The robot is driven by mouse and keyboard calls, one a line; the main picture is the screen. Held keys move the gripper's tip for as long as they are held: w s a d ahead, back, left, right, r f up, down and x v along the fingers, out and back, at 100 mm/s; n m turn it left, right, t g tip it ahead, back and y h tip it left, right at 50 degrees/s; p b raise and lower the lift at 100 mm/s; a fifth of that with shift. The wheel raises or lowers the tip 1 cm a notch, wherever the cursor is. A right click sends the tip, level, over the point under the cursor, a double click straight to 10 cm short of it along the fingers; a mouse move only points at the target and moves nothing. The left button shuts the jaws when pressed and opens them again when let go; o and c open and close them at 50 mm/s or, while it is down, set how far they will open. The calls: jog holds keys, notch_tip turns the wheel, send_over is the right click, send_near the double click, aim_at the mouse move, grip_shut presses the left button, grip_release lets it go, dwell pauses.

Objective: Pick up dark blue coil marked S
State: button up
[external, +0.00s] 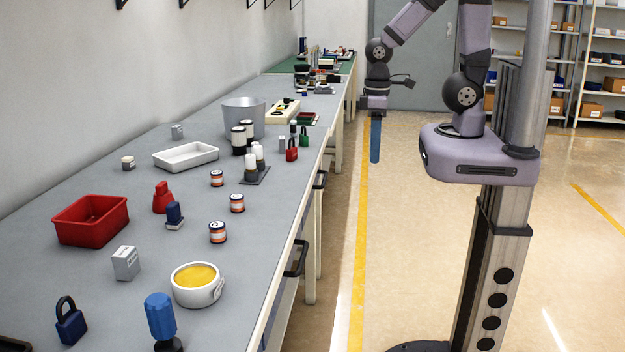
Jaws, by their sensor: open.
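A small dark blue block on a pale grey base (174,214) stands on the grey bench, just right of a red part; it may be the dark blue coil, but no letter S can be read on it. My gripper (375,158) hangs with its blue fingers pointing down, over the floor beyond the bench's right edge. It is open, seen nearly edge-on, far from the dark blue block and touching nothing.
Around the block are a red bin (91,219), a red part (162,199), a grey box (126,263), a yellow-filled bowl (198,286) and orange-banded jars (217,232). A dark blue padlock (71,326) and a blue-handled tool (160,316) stand nearer. A white tray (186,157) lies farther back.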

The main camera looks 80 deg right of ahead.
notch_tip(320, 180, up, 5)
jog(key=w+d+f+n+t+h+b, duration=0.1)
jog(key=w+f+n+t+h+b, duration=0.15)
jog(key=w+n+b, duration=0.45)
jog(key=w+d+f+n+t+h+b, duration=0.1)
jog(key=w+f+n+t+h+b, duration=0.15)
jog(key=w+n+b, duration=0.5)
jog(key=w+a+r+n+t+b, duration=0.4)
jog(key=w+a+n+t+b, duration=0.3)
jog(key=w+a+n, duration=0.85)
jog(key=n+y+p, duration=0.1)
jog(key=n+p, duration=0.1)
jog(key=n, duration=0.1)
send_near(221, 173)
jog(key=shift+s+a+r+t, duration=0.1)
jog(key=shift+s+r+t, duration=0.2)
jog(key=shift+t, duration=0.1)
jog(key=shift+f, duration=0.6)
jog(key=shift+x, duration=6)
jog(key=shift+r, duration=0.1)
